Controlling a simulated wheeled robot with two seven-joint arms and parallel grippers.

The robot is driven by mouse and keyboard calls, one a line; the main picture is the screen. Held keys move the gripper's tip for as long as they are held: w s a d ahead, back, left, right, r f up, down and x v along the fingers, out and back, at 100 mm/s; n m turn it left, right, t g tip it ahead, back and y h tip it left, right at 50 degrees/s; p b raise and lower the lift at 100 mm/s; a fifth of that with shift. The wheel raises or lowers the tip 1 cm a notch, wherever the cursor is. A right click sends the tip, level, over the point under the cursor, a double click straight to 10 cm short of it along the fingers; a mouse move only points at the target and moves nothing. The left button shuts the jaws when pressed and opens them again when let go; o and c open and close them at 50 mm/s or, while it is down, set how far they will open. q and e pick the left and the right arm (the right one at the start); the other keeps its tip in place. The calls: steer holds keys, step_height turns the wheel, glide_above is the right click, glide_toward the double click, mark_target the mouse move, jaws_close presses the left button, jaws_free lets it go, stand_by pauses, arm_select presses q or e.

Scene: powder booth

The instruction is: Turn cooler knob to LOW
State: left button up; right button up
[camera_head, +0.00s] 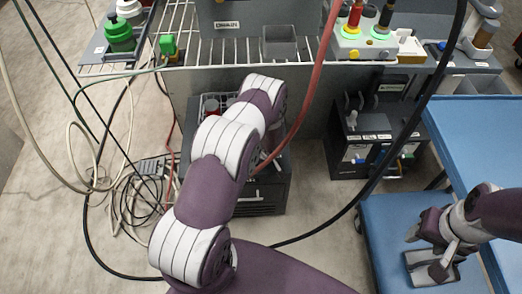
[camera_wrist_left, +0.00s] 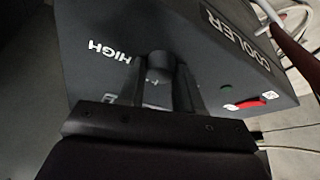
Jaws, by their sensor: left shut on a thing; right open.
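The cooler is a dark box with white COOLER lettering in the left wrist view (camera_wrist_left: 205,48). A dark round knob (camera_wrist_left: 157,63) is on its panel, with the word HIGH to its left. The LOW mark and the knob's pointer cannot be made out. My left gripper (camera_wrist_left: 160,88) is shut on the knob, a finger on each side. In the head view my left arm covers the left gripper and much of a dark box (camera_head: 268,190) on the floor below the shelf. My right gripper (camera_head: 430,262) is open and empty, above a blue surface at lower right.
A red switch (camera_wrist_left: 247,104) and a small green light (camera_wrist_left: 226,87) are on the cooler panel. A wire shelf (camera_head: 220,50) stands above the box. Loose cables (camera_head: 125,190) lie at left, and a red hose (camera_head: 305,105) hangs beside my left arm. Another dark unit (camera_head: 350,165) stands at right.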

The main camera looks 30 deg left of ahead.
arm_select(q)
steer(key=shift+w+n, duration=0.1)
steer(key=shift+n, duration=0.8)
steer(key=shift+n+g+y, duration=0.4)
steer(key=shift+n+g, duration=0.2)
steer(key=shift+n, duration=0.3)
steer(key=n+g+b, duration=0.1)
steer(key=n, duration=0.2)
steer(key=shift+w+f, duration=0.1)
steer(key=shift+n+g+b, duration=0.5)
steer(key=shift+n, duration=0.7)
steer(key=o, duration=1)
